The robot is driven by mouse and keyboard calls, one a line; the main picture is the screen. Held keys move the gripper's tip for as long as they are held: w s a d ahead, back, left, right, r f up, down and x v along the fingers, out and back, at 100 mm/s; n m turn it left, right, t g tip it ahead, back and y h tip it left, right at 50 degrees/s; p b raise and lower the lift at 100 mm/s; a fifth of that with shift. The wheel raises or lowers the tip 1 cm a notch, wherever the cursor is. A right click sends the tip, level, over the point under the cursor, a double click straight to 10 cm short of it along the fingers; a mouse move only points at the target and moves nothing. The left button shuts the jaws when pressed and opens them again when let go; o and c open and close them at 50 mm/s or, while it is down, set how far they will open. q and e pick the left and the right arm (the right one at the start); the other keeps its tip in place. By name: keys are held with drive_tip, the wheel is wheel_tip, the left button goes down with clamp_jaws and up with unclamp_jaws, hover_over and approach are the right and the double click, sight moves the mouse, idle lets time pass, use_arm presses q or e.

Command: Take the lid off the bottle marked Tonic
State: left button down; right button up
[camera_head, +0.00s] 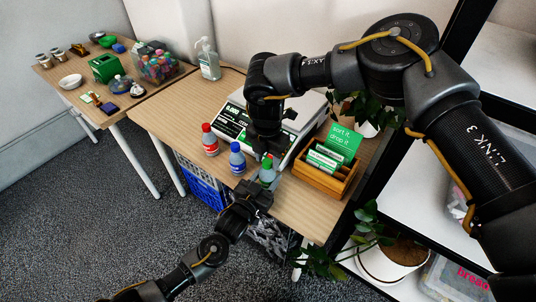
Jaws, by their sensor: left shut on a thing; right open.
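A scale with a white top (302,113) stands behind the bottles. A wooden card box (325,178) with green cards is close on the right. A pump bottle (208,60) stands further back. Blue and grey crates (200,185) are below the table. A potted plant (392,262) is on the right.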

clamp_jaws()
